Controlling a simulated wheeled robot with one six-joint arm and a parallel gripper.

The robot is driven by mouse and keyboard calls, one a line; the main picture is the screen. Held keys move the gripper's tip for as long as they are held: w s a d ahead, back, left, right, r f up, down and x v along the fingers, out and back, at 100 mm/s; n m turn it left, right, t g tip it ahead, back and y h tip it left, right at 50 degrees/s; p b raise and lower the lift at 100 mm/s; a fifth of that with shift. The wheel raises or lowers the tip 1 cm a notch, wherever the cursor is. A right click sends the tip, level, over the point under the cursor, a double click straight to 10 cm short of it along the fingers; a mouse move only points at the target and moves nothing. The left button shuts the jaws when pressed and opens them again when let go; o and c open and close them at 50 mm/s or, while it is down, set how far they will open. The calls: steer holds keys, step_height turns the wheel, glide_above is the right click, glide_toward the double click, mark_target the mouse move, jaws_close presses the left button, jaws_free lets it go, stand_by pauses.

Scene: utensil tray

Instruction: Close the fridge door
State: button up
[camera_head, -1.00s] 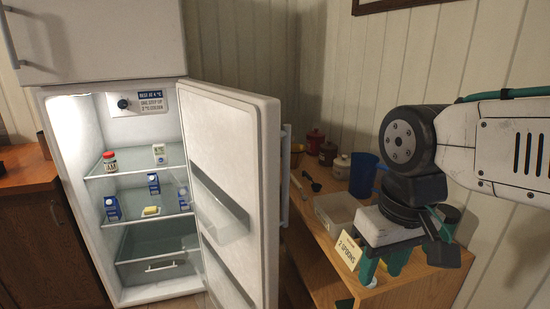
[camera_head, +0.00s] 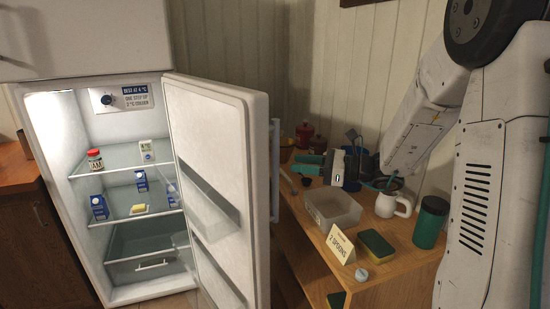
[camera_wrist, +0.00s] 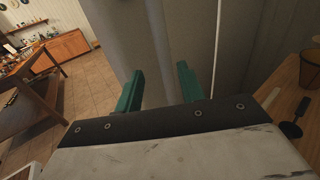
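The fridge door (camera_head: 215,190) stands wide open in the head view, swung out to the right of the lit fridge (camera_head: 125,280). Its pale vertical handle (camera_head: 275,170) is on the outer face, at the right. My gripper (camera_head: 299,164) is just right of the handle, its teal fingers pointing left towards it. In the wrist view my gripper (camera_wrist: 158,85) has its two fingers apart, with a pale upright surface of the fridge door (camera_wrist: 150,45) beyond them. I see nothing between the fingers and cannot tell whether they touch the door.
A wooden counter (camera_head: 385,285) to the right holds a clear tray (camera_head: 333,208), a "2 spoons" card (camera_head: 341,244), a sponge (camera_head: 376,245), a white mug (camera_head: 394,200) and a green canister (camera_head: 430,222). Cartons and a jar (camera_head: 95,160) stand on the fridge shelves.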

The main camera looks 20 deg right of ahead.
mark_target(276, 157)
steer(key=shift+m+t, duration=0.3)
steer(key=shift+t, duration=0.1)
steer(key=x, duration=0.8)
steer(key=shift+w+d+r, duration=0.15)
steer(key=shift+d+r, duration=0.05)
steer(key=shift+r, duration=0.15)
jaws_close()
